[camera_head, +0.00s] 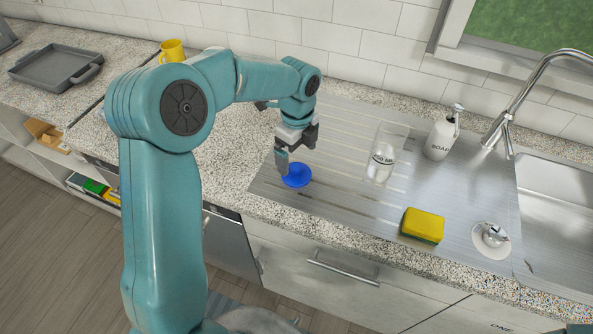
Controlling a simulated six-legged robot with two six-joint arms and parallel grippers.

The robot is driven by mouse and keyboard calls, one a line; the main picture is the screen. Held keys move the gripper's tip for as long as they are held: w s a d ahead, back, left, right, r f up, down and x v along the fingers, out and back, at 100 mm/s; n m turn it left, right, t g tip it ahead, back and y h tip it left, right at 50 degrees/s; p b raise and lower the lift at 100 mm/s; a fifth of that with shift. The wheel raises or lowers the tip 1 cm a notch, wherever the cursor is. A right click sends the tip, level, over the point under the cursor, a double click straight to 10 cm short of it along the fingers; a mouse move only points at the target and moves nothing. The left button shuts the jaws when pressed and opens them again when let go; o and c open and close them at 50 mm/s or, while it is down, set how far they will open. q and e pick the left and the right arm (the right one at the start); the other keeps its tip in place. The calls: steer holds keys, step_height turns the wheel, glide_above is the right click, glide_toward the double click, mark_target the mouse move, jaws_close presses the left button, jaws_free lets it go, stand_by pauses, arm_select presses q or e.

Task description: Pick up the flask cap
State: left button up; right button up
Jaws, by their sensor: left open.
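A round blue cap (297,177), which looks like the flask cap, lies on the ribbed metal drainboard (340,205) near its left edge. My left gripper (285,160) is directly above the cap, pointing down, with its jaws open. One fingertip comes very close to the cap's upper left edge; I cannot tell whether it touches. The gripper hides part of the cap's far side. A clear glass with dark lettering (381,160) stands to the right of the cap. My right gripper is not in view.
A white soap bottle (440,138) stands behind a yellow sponge (422,226). A small metal item on a white disc (492,238) sits beside the sink (555,190) and faucet (510,100). A yellow mug (172,50) and grey tray (55,68) stand far left.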

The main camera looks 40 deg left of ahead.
mark_target(297, 166)
arm_select(q)
steer(key=shift+f, duration=0.2)
step_height(297, 166, down, 5)
steer(key=shift+f+p, duration=0.1)
steer(key=shift+p, duration=0.5)
steer(key=c, duration=0.9)
